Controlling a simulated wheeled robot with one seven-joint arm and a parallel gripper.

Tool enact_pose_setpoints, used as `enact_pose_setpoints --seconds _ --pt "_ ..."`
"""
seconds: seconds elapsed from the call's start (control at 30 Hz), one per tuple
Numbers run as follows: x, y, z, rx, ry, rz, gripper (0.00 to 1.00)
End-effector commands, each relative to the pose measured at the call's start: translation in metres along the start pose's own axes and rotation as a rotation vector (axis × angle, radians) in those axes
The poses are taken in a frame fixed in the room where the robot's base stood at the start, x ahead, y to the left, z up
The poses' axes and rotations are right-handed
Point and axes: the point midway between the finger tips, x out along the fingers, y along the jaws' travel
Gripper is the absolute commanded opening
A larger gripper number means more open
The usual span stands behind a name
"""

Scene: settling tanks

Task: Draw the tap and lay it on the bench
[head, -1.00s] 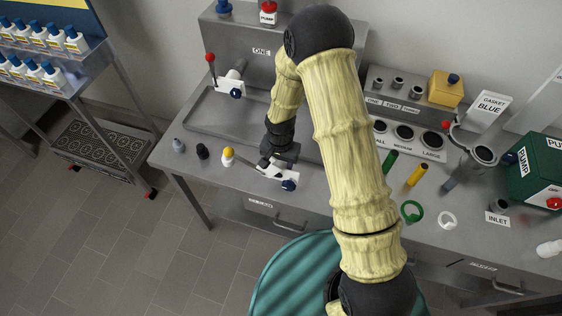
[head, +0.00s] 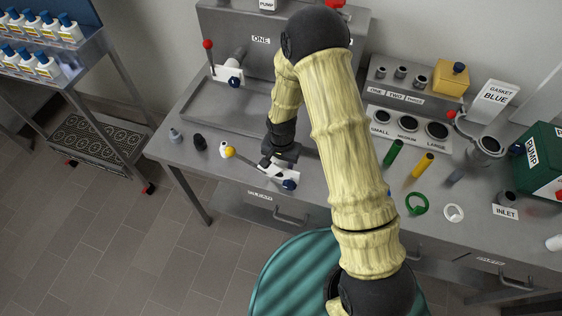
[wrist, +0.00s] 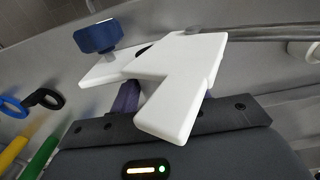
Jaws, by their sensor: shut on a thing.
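My gripper (head: 280,158) is shut on a white tap (head: 285,173) with a blue knob, over the front part of the grey bench (head: 240,168). In the wrist view the tap's white body (wrist: 170,75) and blue knob (wrist: 97,37) fill the middle, in front of the jaws. I cannot tell whether the tap touches the bench top. Another white tap (head: 228,75), with a red-ball lever and a blue knob, is on the spout of the tank marked ONE (head: 225,45).
Several small caps, grey (head: 174,135), black (head: 200,142) and white (head: 223,148), stand left of the held tap. A green tube (head: 393,152), a yellow tube (head: 422,165), a green ring (head: 416,203) and a white ring (head: 454,213) lie to the right. A bottle rack (head: 55,65) stands left.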

Motion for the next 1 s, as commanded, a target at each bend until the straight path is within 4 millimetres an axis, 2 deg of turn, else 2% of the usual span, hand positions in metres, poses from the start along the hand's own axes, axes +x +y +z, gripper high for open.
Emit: enact_pose_setpoints --seconds 0.2,0.23,0.33,0.73,0.87,1.0 --pt "-0.001 -0.001 0.001 -0.003 0.001 -0.001 0.1" --pt "-0.001 -0.001 0.001 -0.003 0.001 -0.001 0.5" --pt "-0.001 -0.001 0.001 -0.003 0.0 -0.001 0.7" --pt "-0.003 0.0 0.0 0.0 0.0 0.0 0.72" --pt "-0.013 0.0 -0.001 0.0 0.002 -0.002 0.72" --pt "-0.032 0.0 -0.001 -0.001 0.003 -0.002 0.72"
